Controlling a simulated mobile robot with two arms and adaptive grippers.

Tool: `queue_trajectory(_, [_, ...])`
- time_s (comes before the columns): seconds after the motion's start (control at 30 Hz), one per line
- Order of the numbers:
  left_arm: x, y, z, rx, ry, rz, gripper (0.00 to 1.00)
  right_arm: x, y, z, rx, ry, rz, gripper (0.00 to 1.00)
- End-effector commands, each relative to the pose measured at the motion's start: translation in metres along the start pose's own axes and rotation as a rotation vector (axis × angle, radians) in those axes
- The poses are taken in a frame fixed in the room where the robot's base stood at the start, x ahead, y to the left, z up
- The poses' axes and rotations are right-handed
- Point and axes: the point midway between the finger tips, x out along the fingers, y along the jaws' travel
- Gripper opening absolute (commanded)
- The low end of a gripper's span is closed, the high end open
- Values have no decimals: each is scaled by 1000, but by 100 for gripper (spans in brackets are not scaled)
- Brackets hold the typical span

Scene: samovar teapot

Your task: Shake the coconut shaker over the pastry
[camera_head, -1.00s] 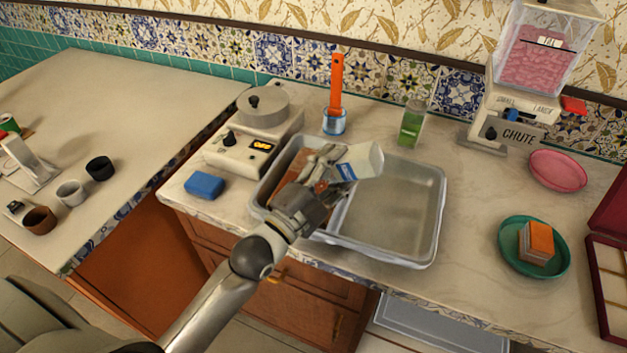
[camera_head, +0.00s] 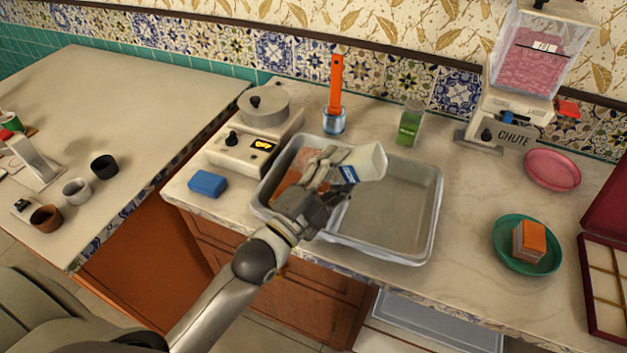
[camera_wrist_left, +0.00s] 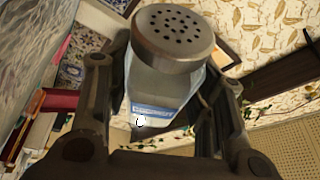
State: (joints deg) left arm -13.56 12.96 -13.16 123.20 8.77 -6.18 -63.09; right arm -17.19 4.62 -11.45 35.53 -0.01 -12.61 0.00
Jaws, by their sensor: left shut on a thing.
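The coconut shaker (camera_head: 368,161) is a pale bottle with a blue label. It is tilted over on its side above the metal tray (camera_head: 437,215). My left gripper (camera_head: 328,165) is shut on it. In the left wrist view the shaker (camera_wrist_left: 165,85) sits between the fingers, with its grey perforated lid (camera_wrist_left: 173,35) near the camera. A reddish-brown slab (camera_head: 287,190), seemingly the pastry, lies in the tray's left part, below the gripper and partly hidden by it. Its upper part looks paler. I cannot make out falling flakes. My right gripper is not in view.
A green-filled shaker (camera_head: 409,125) and a blue cup (camera_head: 334,122) with an orange-handled tool stand behind the tray. A blue sponge (camera_head: 207,183) lies left. A green plate (camera_head: 503,258) holds a layered orange block (camera_head: 529,240) at right. The tray's right half is empty.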

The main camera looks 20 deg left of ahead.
Motion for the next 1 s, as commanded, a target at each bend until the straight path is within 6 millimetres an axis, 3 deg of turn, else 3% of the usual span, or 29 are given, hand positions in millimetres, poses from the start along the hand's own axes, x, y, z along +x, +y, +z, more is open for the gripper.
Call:
queue_trajectory(0.03, [-2,12,6,-1,0,1,19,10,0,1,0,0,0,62])
queue_trajectory(0.1, [-3,16,8,-1,1,0,19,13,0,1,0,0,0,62])
queue_trajectory(0.37, [-3,13,7,0,1,-1,19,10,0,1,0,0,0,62])
queue_trajectory(1.0, [-22,-14,56,2,1,1,19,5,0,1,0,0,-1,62])
